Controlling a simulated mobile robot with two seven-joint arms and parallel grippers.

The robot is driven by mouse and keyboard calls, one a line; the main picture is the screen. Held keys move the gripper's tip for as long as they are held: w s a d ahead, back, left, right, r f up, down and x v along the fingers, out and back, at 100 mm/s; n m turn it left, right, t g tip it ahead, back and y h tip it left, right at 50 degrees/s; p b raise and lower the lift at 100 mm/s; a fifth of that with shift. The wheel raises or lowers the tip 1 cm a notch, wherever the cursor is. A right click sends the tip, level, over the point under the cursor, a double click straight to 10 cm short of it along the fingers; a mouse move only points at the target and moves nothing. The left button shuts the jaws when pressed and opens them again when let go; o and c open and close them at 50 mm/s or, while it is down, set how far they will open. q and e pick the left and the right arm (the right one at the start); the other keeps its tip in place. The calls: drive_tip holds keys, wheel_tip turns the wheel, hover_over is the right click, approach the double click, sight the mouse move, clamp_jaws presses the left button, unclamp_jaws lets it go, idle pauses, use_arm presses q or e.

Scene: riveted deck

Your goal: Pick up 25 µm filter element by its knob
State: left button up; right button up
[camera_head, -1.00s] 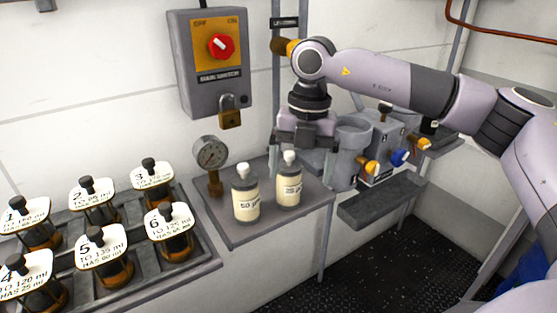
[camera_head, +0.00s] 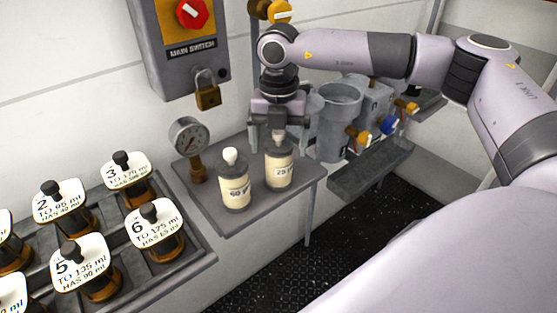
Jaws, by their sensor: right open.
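The 25 µm filter element (camera_head: 280,170) is a dark cylinder with a cream label, standing upright on a grey shelf (camera_head: 222,215). My right gripper (camera_head: 278,132) is open and points down directly over it, with its fingers at knob height. The knob is largely hidden by the gripper; I cannot tell whether the fingers touch it. A similar filter element labelled 60 (camera_head: 234,184), with a white knob, stands upright just to the left. My left gripper is not in view.
A pressure gauge (camera_head: 188,137) stands behind the shelf's left part. A grey housing (camera_head: 338,120) with orange and blue valve knobs is to the right, above a trough (camera_head: 370,172). A rack (camera_head: 185,262) of numbered bottles fills the lower left.

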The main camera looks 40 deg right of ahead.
drive_tip(key=shift+f, duration=0.15)
drive_tip(key=c, duration=1.6)
drive_tip(key=shift+o, duration=0.2)
